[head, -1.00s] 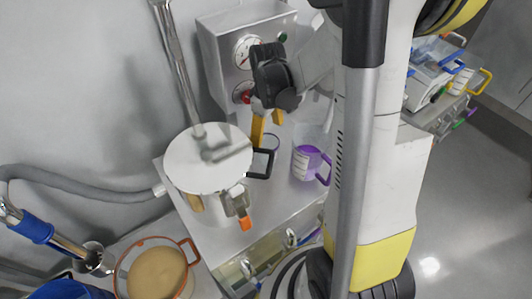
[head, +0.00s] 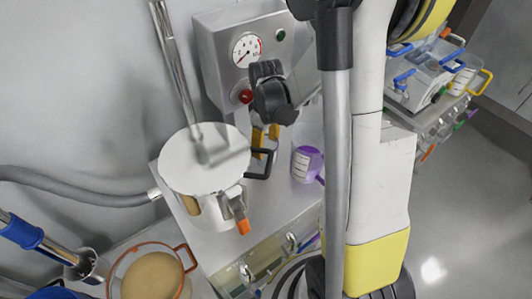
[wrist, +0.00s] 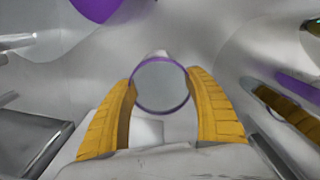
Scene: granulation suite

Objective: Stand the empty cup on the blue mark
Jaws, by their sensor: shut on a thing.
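My gripper (wrist: 162,79) has two yellow fingers shut on a round, clear-looking cup (wrist: 160,92) with a purple rim. The wrist view looks along it and shows a plain grey inside with no contents visible. I cannot see the blue mark in either view.
The lidded steel pot (head: 205,160) with an orange-tipped tap stands left of my gripper. A gauge box (head: 246,55) is behind. An orange-rimmed bowl (head: 152,275) is at lower left.

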